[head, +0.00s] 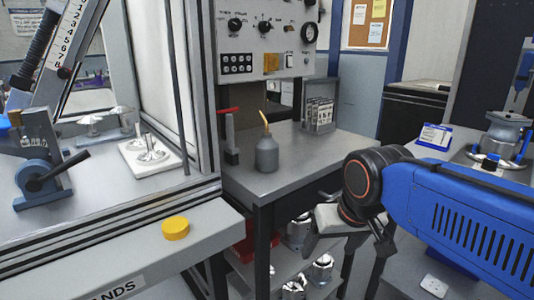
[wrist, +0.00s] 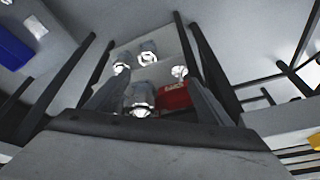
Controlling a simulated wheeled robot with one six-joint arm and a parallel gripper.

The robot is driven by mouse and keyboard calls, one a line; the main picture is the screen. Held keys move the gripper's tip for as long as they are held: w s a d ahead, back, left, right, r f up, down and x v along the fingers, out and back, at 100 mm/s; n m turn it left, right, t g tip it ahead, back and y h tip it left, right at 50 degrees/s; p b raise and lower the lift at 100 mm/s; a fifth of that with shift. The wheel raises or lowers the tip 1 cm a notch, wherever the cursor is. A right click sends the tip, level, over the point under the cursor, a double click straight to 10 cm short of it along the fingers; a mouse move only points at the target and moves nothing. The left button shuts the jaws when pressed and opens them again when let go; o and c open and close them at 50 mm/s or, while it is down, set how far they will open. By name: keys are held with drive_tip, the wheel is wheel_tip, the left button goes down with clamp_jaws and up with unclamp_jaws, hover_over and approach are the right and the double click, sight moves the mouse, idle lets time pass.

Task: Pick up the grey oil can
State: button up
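The grey oil can (head: 266,152) stands upright on the grey workbench (head: 290,180) in the head view, its thin tan spout pointing up and tilted slightly left. My gripper (head: 348,248) is in front of and to the right of the bench, lower than the can and well apart from it. Its two fingers are spread with nothing seen between them. The oil can is not in the wrist view, which shows the shelf under the bench.
A red-handled tool (head: 231,135) stands just left of the can, and a rack of cards (head: 319,115) behind it at right. A control panel (head: 265,40) rises behind the bench. Shiny housings (wrist: 140,95) and a red bin (wrist: 174,96) are on the lower shelf. The bench's front right is clear.

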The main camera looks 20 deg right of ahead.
drive_tip(key=w+a+r+m+g, duration=0.1)
drive_tip(key=w+r+m, duration=0.5)
drive_tip(key=r, duration=0.5)
drive_tip(key=w+a+r+m+g, duration=0.15)
drive_tip(key=w+r+m, duration=0.25)
drive_tip(key=w+r, duration=0.55)
wheel_tip(320, 180, up, 15)
drive_tip(key=m+g, duration=0.2)
drive_tip(key=m, duration=0.8)
hover_over(267, 133)
wheel_tip(267, 133, down, 11)
drive_tip(key=shift+w+a+r, duration=0.1)
drive_tip(key=shift+w+f, duration=0.15)
drive_tip(key=shift+f, duration=3.15)
drive_tip(key=c, duration=1.3)
